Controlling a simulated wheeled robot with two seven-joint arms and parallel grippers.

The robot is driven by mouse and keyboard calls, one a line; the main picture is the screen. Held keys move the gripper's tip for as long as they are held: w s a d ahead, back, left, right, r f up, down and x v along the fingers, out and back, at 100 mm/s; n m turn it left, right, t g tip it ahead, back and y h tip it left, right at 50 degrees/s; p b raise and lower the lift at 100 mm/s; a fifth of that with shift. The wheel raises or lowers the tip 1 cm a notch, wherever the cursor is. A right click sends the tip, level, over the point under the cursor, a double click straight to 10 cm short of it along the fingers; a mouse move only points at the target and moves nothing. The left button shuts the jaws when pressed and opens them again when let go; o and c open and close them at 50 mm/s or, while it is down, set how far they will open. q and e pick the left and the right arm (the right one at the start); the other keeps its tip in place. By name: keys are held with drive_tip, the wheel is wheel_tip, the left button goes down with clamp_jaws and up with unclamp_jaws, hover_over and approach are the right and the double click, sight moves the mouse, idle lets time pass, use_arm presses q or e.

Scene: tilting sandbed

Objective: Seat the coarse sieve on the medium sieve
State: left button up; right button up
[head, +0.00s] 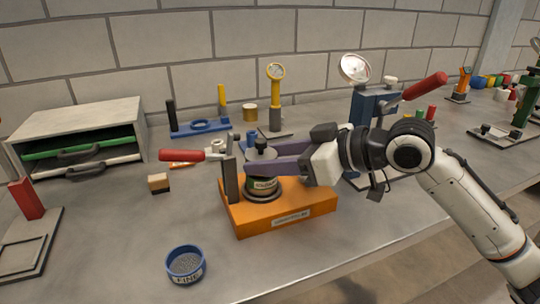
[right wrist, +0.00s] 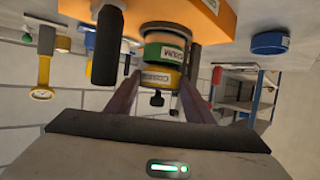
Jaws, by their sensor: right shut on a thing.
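My right gripper (head: 245,166) reaches in from the right in the head view, shut on the yellow coarse sieve (right wrist: 158,80), which has a dark knob. The sieve sits between the fingers (right wrist: 160,88) in the right wrist view. Directly below it in the stack is the green-banded medium sieve (head: 265,184), also in the right wrist view (right wrist: 165,52). The two look in line, with no clear gap; full seating cannot be told. The stack stands on the orange base (head: 285,222). The fingers mostly hide the coarse sieve in the head view. My left gripper is out of view.
The blue fine sieve (head: 185,267) lies on the table at front. A small block (head: 158,183) lies left; a grey drawer cabinet (head: 78,130) stands behind.

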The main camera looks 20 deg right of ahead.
drive_tip(key=shift+f, duration=0.45)
idle(0.6)
drive_tip(key=o, duration=1.1)
drive_tip(key=shift+s+d, duration=0.15)
drive_tip(key=shift+d, duration=0.05)
drive_tip(key=b+v, duration=0.1)
drive_tip(key=v, duration=0.9)
drive_tip(key=shift+a+r+b, duration=0.1)
drive_tip(key=shift+b, duration=0.2)
